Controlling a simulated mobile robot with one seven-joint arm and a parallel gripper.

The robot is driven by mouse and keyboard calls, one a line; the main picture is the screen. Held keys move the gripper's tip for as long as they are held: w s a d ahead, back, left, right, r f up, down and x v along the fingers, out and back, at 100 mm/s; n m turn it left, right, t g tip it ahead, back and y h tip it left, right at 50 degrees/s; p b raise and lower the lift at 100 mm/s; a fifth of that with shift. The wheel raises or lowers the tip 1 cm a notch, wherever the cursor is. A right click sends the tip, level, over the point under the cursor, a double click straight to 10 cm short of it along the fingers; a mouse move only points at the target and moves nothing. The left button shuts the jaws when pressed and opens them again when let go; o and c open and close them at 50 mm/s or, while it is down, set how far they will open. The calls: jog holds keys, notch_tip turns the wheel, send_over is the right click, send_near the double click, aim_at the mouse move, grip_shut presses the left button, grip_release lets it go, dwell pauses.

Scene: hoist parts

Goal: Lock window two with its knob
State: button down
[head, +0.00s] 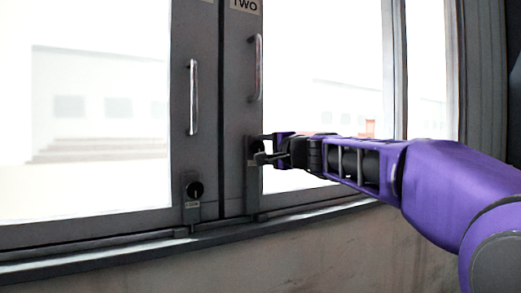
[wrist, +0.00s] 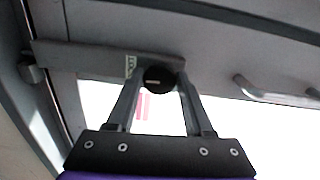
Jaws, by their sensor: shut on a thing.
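Window two carries a "TWO" label (head: 245,5) at the top of its grey frame (head: 236,120) in the head view. My gripper (head: 262,150) reaches in from the right at the lower part of this frame and hides most of the knob there. In the wrist view the round black knob (wrist: 158,79) with a pale mark sits between the two fingertips. My gripper (wrist: 159,72) is shut on the knob, one finger on each side. A small label plate (wrist: 130,66) shows beside the knob; its text is too small to read.
Window two's bar handle (head: 257,68) is above my gripper; it also shows in the wrist view (wrist: 275,95). The neighbouring window at left has its own handle (head: 193,97) and black knob (head: 195,190). The sill (head: 120,255) runs below.

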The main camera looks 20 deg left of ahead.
jog(key=shift+m, duration=0.4)
jog(key=shift+c, duration=1.6)
grip_release()
jog(key=shift+d, duration=0.1)
